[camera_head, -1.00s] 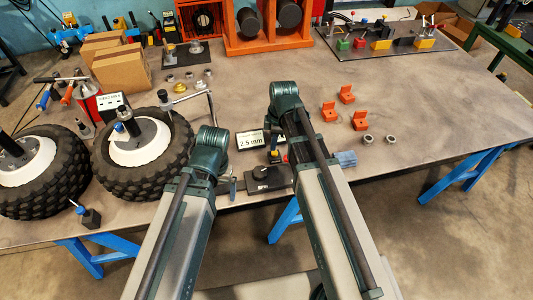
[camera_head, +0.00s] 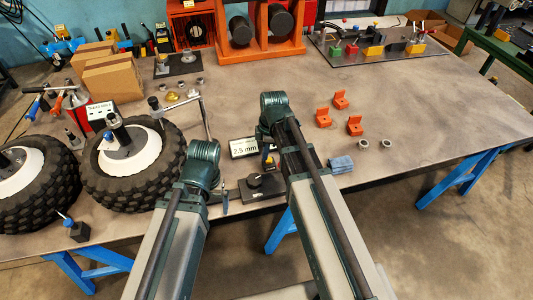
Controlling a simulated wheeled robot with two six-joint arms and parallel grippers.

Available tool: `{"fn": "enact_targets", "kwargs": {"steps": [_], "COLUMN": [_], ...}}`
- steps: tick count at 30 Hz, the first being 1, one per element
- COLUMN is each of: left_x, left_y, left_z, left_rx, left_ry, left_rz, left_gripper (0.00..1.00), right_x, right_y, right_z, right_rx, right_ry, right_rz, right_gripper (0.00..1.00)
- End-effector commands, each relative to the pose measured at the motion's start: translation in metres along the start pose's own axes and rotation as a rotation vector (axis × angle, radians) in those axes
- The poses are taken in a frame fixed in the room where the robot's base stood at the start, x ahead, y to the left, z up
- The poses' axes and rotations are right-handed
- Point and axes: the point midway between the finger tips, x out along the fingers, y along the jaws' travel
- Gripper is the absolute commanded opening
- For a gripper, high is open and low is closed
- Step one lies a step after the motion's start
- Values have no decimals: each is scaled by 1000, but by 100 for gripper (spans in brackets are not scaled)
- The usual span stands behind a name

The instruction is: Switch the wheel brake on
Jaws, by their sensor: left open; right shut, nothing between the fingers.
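Two knobbly black tyres with white rims lie at the left of the table: the nearer-to-middle wheel (camera_head: 102,187) and the far left wheel (camera_head: 45,203). A dark post with a blue knob (camera_head: 109,138) shows at the hub of the middle wheel. A small black box with a round knob (camera_head: 255,181) sits at the table's front edge, partly behind my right arm. No part is clearly marked as a wheel brake, and I cannot tell its state. Both my arms rise from the bottom edge, bent at their elbows.
A display reading 2.5 mm (camera_head: 243,147) stands behind the black box. Cardboard boxes (camera_head: 115,78) stand back left. The right table top is mostly clear.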

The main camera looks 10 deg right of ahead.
Motion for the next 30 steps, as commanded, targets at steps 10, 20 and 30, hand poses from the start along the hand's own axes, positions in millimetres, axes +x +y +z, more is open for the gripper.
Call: {"fn": "enact_targets", "kwargs": {"steps": [10, 20, 30], "left_x": [56, 61, 60], "left_y": [5, 6, 6], "left_z": [-3, -4, -4], "left_rx": [0, 0, 0], "left_ry": [0, 0, 0], "left_rz": [0, 0, 0], "left_gripper": [100, 100, 100], "right_x": [56, 59, 57], "right_y": [0, 0, 0], "right_z": [1, 27, 38], "right_rx": [0, 4, 0], "right_ry": [0, 0, 0], "right_rz": [0, 0, 0], "right_gripper": [0, 0, 0]}}
